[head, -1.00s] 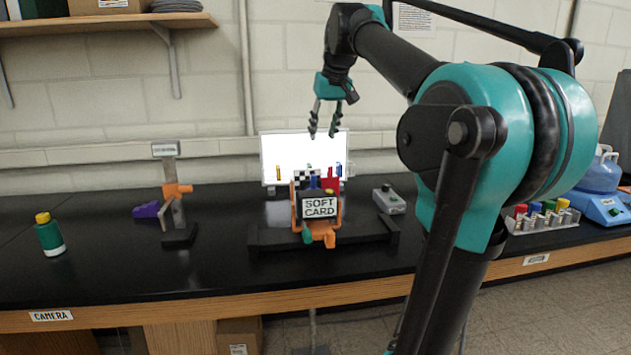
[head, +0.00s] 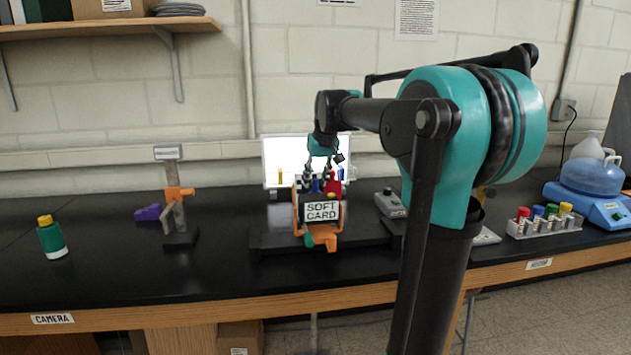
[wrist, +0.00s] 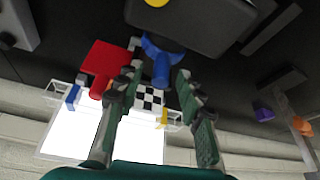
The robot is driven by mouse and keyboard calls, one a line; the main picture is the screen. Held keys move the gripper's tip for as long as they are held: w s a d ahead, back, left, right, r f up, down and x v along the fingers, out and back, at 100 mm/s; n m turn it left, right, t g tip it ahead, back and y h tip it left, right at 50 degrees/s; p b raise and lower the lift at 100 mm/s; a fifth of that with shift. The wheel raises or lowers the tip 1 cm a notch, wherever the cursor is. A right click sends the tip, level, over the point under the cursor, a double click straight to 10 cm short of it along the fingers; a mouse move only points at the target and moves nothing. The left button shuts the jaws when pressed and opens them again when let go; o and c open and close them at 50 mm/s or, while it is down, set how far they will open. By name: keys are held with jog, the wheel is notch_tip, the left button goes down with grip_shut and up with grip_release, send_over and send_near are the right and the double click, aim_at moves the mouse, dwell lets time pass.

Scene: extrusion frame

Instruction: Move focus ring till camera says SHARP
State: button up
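The black camera (head: 301,207) stands on the bench in an orange holder, and its front panel (head: 320,211) reads "SOFT CARD". Its dark body (wrist: 205,22) also shows in the wrist view. A blue forked piece (wrist: 161,58) sticks out beside it; I cannot tell surely if this is the focus ring. My gripper (head: 320,178) is just above and behind the camera. In the wrist view my gripper (wrist: 159,78) is open, fingers apart, with the blue piece's end near the gap between the tips. I see no contact. A checkered card (wrist: 150,97) and red plate (wrist: 105,62) are beyond.
A bright white panel (head: 284,156) stands behind the camera. A small grey box (head: 391,203) is to its right. An orange clamp stand (head: 179,192), a purple piece (head: 148,212) and a green bottle (head: 52,238) are on the left. The bench front is clear.

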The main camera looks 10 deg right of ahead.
jog(key=shift+w+f, duration=0.1)
jog(key=shift+f, duration=0.2)
jog(key=shift+c, duration=0.6)
grip_shut()
